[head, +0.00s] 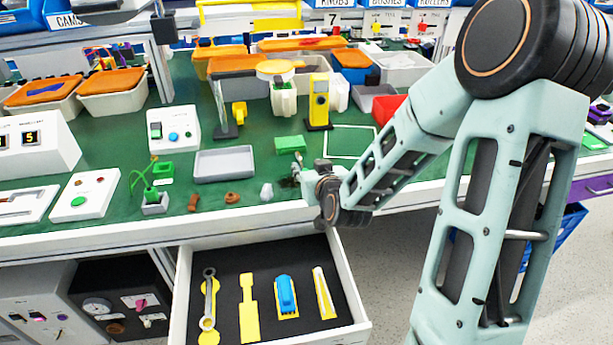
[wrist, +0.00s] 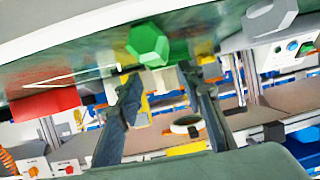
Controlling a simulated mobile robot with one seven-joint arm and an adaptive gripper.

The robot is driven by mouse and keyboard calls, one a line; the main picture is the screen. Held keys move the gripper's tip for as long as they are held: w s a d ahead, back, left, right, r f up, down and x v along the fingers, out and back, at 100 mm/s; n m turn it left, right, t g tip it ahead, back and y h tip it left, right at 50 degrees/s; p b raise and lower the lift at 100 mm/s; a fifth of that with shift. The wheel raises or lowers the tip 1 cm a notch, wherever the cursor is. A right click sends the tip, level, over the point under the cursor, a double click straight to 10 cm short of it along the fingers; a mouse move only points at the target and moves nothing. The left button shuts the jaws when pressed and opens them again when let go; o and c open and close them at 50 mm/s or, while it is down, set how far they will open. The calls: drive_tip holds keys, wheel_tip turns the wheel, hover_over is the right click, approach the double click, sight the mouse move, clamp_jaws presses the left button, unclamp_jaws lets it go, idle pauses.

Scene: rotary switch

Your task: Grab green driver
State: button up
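A green hexagonal piece (wrist: 148,43), which looks like the end of the green driver's handle, shows in the wrist view near the fingertips. My gripper (wrist: 160,78) is open, its two dark fingers spread apart. The green piece lies beyond the fingertips, roughly in line with the gap, and I see no grip on it.
An open drawer (head: 345,290) with tools juts out below. A red bin (head: 392,108) is behind.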

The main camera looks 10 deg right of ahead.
sight(301, 161)
drive_tip(key=x, duration=0.4)
drive_tip(key=shift+w+a+f+b, duration=0.1)
drive_tip(key=shift+a+b, duration=0.1)
drive_tip(key=shift+b, duration=0.2)
drive_tip(key=shift+w+f, duration=0.15)
drive_tip(key=shift+w, duration=0.45)
drive_tip(key=shift+c, duration=0.6)
clamp_jaws()
